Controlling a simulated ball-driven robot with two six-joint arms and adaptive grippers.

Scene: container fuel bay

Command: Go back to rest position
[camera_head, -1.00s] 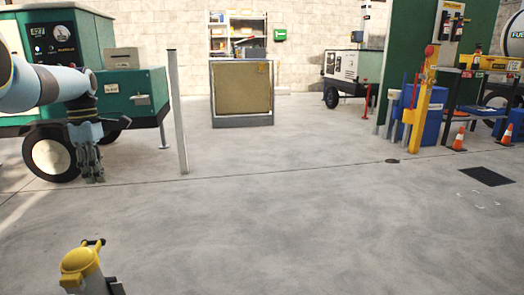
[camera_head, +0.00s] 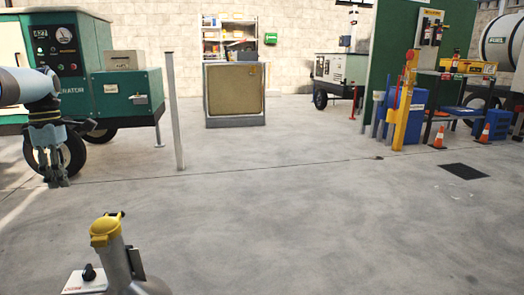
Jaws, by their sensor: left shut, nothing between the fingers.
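My left arm comes in from the left edge, and its left gripper (camera_head: 56,180) hangs pointing down in front of the green generator trailer's wheel (camera_head: 72,153). The fingers are shut with nothing between them. My right gripper is not in view. A yellow-capped grey post (camera_head: 105,232) stands at the bottom left, close to me, with a small white panel bearing a black knob (camera_head: 88,274) beside it.
A green generator trailer (camera_head: 75,60) stands at the left, with a grey post (camera_head: 175,110) beside it. A tan-fronted cabinet (camera_head: 235,90) is at the back. A yellow post (camera_head: 402,110), orange cones (camera_head: 438,138) and a floor grate (camera_head: 463,170) are right. The middle floor is clear.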

